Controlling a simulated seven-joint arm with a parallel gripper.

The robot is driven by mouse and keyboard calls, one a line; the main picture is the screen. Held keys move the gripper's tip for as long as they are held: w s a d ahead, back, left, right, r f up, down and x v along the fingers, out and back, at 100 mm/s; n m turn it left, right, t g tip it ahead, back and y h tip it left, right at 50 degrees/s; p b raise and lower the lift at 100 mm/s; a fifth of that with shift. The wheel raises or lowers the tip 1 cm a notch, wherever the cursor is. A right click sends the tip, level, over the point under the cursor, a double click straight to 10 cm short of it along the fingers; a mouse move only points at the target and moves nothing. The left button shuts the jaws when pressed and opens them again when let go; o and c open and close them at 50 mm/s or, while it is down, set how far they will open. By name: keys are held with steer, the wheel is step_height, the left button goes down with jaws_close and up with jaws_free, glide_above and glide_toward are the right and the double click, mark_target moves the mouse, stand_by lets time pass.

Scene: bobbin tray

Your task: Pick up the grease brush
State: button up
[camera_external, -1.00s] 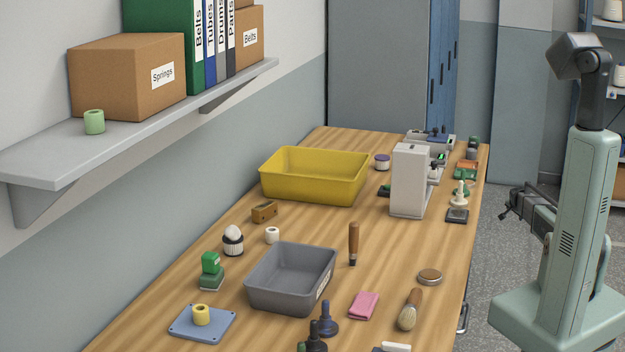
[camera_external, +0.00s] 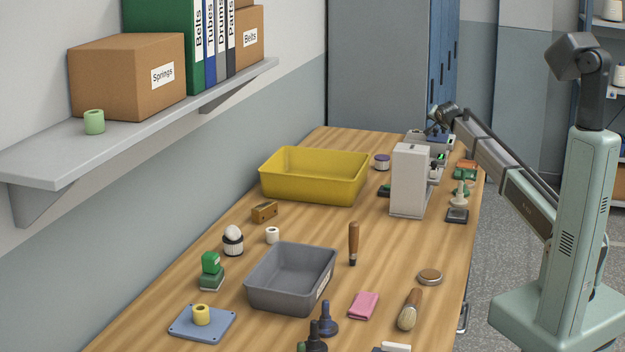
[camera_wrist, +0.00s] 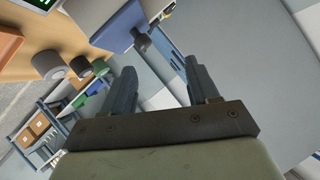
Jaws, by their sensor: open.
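The grease brush (camera_external: 410,309) appears to be the one with a brown wooden handle and pale bristles. It lies on the wooden bench near its right front edge, bristles toward the camera. My gripper (camera_external: 437,117) is raised at the far right end of the bench, well away from the brush. In the wrist view my gripper (camera_wrist: 162,82) is open, with nothing between its two fingers. The brush is not seen in the wrist view.
A pink cloth (camera_external: 363,305) and a round tin (camera_external: 429,277) lie near the brush. A white machine (camera_external: 407,180) and yellow bin (camera_external: 315,190) are farther back.

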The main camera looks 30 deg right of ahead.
steer(key=s+a+r+n+g+y, duration=0.15)
steer(key=s+a, duration=0.25)
steer(key=a, duration=0.8)
steer(key=s+a+r+n+y, duration=0.1)
steer(key=s+a+n, duration=0.15)
steer(key=a, duration=1.05)
steer(key=s+a+r+n+g+y, duration=0.15)
steer(key=s+a, duration=0.35)
steer(key=a, duration=0.7)
steer(key=r+n+g+y, duration=0.15)
steer(key=n+g, duration=0.25)
steer(key=n, duration=0.4)
glide_above(352, 233)
steer(key=s+d, duration=0.2)
steer(key=s, duration=0.1)
steer(key=shift+m+y, duration=0.25)
steer(key=x, duration=0.8)
steer(key=shift+s+a+f, duration=0.1)
steer(key=shift+a+f, duration=0.05)
steer(key=shift+f, duration=0.25)
steer(key=shift+s+x, duration=0.2)
steer(key=shift+x, duration=2.35)
steer(key=shift+a, duration=0.1)
steer(key=shift+c, duration=0.4)
